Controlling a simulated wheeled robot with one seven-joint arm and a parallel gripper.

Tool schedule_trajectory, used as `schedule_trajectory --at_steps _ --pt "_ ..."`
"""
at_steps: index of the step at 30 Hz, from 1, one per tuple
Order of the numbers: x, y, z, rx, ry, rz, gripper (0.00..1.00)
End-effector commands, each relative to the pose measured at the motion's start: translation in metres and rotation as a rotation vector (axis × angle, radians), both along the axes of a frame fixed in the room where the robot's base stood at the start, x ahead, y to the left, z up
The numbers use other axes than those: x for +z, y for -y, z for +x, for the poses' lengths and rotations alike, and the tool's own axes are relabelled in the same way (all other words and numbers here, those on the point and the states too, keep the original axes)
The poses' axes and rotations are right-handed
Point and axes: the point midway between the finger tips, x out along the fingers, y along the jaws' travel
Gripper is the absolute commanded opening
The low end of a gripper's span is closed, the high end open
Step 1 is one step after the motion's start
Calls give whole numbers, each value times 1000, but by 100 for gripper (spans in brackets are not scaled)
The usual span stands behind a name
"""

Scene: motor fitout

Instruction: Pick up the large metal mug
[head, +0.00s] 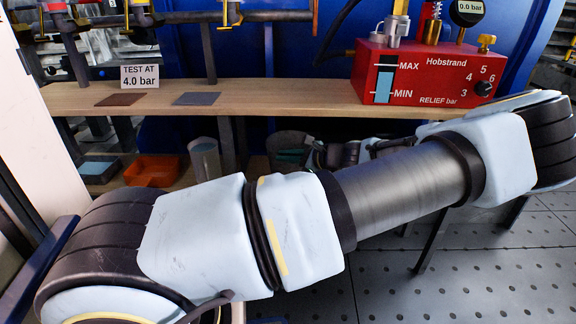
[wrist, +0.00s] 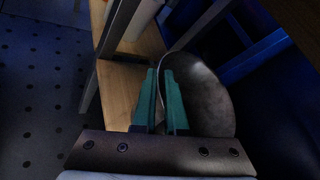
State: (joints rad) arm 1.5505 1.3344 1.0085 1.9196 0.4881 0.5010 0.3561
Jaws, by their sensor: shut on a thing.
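The large metal mug (wrist: 210,95) is dark grey and round, and fills the right of centre in the wrist view. My gripper (wrist: 160,78) has teal fingers, one on each side of the mug's near wall, and is shut on that wall. In the head view the mug (head: 288,138) shows small and dark at the lower shelf, behind my arm. The teal fingertips of my gripper (head: 291,154) show against it. My arm hides the lower part of the mug, so I cannot tell whether it touches the shelf.
The wooden bench top (head: 250,93) runs above the mug. The red Hobstrand unit (head: 405,75) stands on it. On the lower level, left of the mug, are a grey cylinder (head: 205,158), an orange tray (head: 150,172) and a blue-lined tray (head: 98,168). A bench leg stands close by.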

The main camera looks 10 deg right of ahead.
Motion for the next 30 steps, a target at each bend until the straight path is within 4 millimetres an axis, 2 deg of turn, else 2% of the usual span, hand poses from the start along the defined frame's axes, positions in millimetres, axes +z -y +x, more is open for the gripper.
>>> schedule_trajectory --at_steps 1,8,11,18,23,30 --pt "-5 4 -1 -9 -7 -7 0" --pt "-2 4 -1 -10 -8 -8 0" --pt "5 4 -1 -8 -6 -7 0" --pt "37 3 -2 -3 -4 -4 0" --pt "35 29 -28 -8 -5 -2 0" --pt "36 76 -77 -7 -4 -3 0"
